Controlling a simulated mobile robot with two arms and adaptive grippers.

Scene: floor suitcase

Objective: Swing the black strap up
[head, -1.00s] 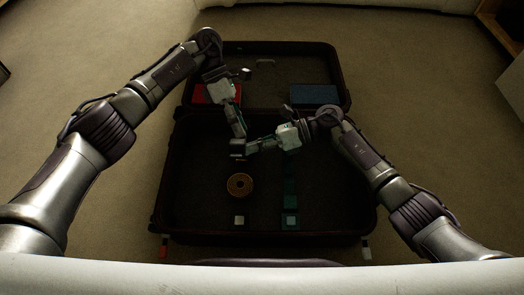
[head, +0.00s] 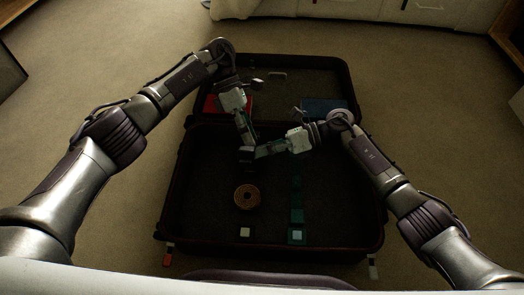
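An open dark suitcase (head: 174,190) lies on the floor. The black strap does not stand out against its dark inside; a pale square (head: 245,232) near the front, left of centre, may be its end piece. A teal strap (head: 297,200) lies right of centre, with a pale square on its front end. My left gripper (head: 246,152) points down over the middle of the case near its hinge side. My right gripper (head: 262,151) points left, its tips close to the left one's. The finger gaps are too dark and small to read, and whether they touch anything is unclear.
A round tan ring (head: 247,197) lies in the near half. A red item (head: 212,104) and a blue item (head: 326,108) lie in the far half. Pale furniture (head: 370,10) stands behind. Carpet is clear on both sides.

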